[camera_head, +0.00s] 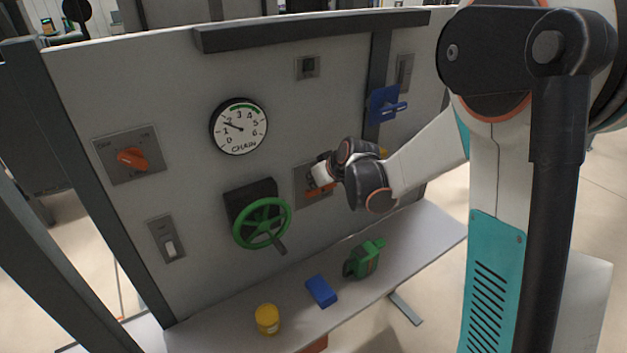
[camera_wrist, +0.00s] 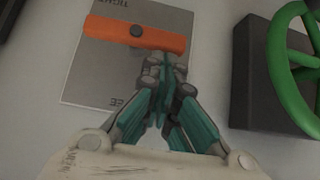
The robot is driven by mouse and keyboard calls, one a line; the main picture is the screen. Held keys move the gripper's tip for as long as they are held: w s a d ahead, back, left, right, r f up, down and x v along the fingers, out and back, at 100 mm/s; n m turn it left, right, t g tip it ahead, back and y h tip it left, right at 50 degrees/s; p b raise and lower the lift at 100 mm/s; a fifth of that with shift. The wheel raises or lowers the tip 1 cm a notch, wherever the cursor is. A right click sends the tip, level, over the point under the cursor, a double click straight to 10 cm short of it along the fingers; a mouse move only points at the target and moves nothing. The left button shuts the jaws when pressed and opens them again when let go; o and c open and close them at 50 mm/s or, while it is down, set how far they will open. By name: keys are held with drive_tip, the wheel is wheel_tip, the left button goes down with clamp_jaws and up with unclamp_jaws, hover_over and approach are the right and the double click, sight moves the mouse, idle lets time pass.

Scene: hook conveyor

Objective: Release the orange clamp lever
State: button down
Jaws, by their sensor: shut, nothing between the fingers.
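The orange clamp lever (camera_wrist: 130,34) lies across a grey plate (camera_wrist: 85,85) on the panel in the wrist view. The plate reads "TIGHT" near the top, and "EE" shows lower down, the rest hidden by my gripper. My gripper (camera_wrist: 163,72) is shut and empty, its fingertips close beside the lever's right part. I cannot tell whether they touch it. In the head view the lever (camera_head: 319,191) shows partly behind my gripper (camera_head: 322,177), and much of its plate is hidden.
A green handwheel (camera_head: 262,223) on a dark box stands left of the lever. A gauge (camera_head: 239,127), an orange knob (camera_head: 131,158) and a blue fixture (camera_head: 386,104) are also on the panel. The shelf below holds a yellow can (camera_head: 267,320), a blue block (camera_head: 321,291) and a green object (camera_head: 364,259).

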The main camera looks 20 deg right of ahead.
sight(306, 193)
drive_tip(key=shift+s+a+f+n+h+b, duration=0.15)
drive_tip(key=shift+a+f+n+h+b, duration=0.2)
drive_tip(key=shift+h+b, duration=0.4)
drive_tip(key=f+n+h+b, duration=0.1)
drive_tip(key=b, duration=0.1)
drive_tip(key=a+f+t+h+b, duration=0.1)
drive_tip(key=b, duration=0.1)
drive_tip(key=a+n+t+h+b, duration=0.1)
drive_tip(key=h+b, duration=0.1)
drive_tip(key=shift+s+f+n, duration=0.25)
drive_tip(key=shift+f+n, duration=0.1)
drive_tip(key=shift+f, duration=0.05)
drive_tip(key=shift+w+d+f+b, duration=0.1)
drive_tip(key=shift+d+f+b, duration=0.15)
drive_tip(key=shift+f+b, duration=1.15)
drive_tip(key=shift+d+f+b, duration=0.25)
drive_tip(key=shift+f+b, duration=0.85)
drive_tip(key=shift+b, duration=0.5)
drive_tip(key=shift+d, duration=0.1)
drive_tip(key=v, duration=1.2)
drive_tip(key=shift+f, duration=0.2)
